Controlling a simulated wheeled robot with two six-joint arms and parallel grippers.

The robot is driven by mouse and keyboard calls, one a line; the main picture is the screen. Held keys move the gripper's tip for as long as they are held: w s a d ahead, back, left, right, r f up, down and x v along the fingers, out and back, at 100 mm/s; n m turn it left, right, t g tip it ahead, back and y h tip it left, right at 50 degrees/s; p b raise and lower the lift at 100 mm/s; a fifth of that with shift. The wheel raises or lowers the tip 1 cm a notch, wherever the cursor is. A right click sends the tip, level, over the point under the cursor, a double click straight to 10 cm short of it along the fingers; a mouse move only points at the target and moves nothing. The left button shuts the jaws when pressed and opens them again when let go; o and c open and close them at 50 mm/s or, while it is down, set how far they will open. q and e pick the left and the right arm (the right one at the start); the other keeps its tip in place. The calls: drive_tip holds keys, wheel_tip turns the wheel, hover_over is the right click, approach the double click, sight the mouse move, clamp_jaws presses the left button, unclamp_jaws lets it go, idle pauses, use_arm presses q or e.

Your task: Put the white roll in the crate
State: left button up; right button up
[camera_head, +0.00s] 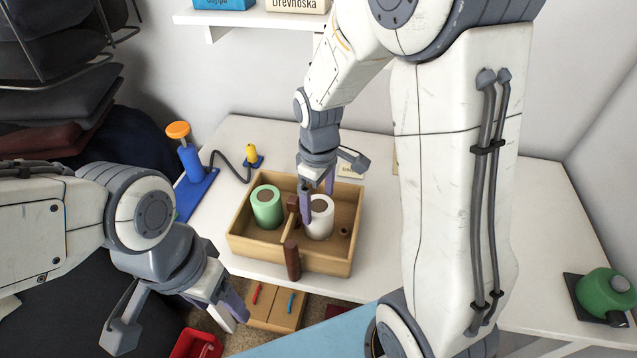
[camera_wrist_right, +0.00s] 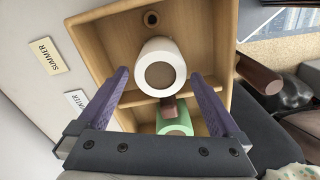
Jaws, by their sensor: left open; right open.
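The white roll (camera_head: 321,226) stands upright in the right compartment of the wooden crate (camera_head: 300,262). A green roll (camera_head: 266,208) stands in the left compartment. My right gripper (camera_head: 318,196) is open at the white roll, with one finger hiding part of its left side. In the right wrist view the white roll (camera_wrist_right: 160,50) shows between and beyond the spread fingertips (camera_wrist_right: 158,76), with a gap on each side. The green roll (camera_wrist_right: 174,121) lies nearer the palm in that view. My left gripper (camera_head: 232,308) is open and empty, low in front of the table's front left edge.
Label cards (camera_wrist_right: 45,56) lie behind the crate. A green object (camera_head: 607,292) sits far right. The table right of my arm is mostly clear.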

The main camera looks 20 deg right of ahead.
wheel_tip(320, 180, up, 4)
drive_tip(key=shift+r, duration=0.1)
drive_tip(key=shift+s+a+r, duration=0.1)
drive_tip(key=shift+a+r, duration=0.1)
drive_tip(key=shift+y, duration=0.3)
drive_tip(key=s+a+r, duration=0.1)
drive_tip(key=s+a, duration=0.4)
drive_tip(key=s+a+r, duration=0.1)
drive_tip(key=s+a, duration=0.1)
drive_tip(key=a, duration=0.1)
drive_tip(key=shift+s+a+r, duration=0.1)
drive_tip(key=shift+s+r, duration=0.2)
drive_tip(key=shift+s, duration=0.05)
drive_tip(key=s+a, duration=0.4)
drive_tip(key=s, duration=0.7)
drive_tip(key=r+p, duration=0.1)
drive_tip(key=r, duration=0.1)
drive_tip(key=r+p, duration=0.1)
drive_tip(key=p, duration=0.1)
drive_tip(key=r+p, duration=0.2)
drive_tip(key=shift+w+d+r, duration=0.15)
drive_tip(key=shift+w+r, duration=0.15)
drive_tip(key=shift+r, duration=0.05)
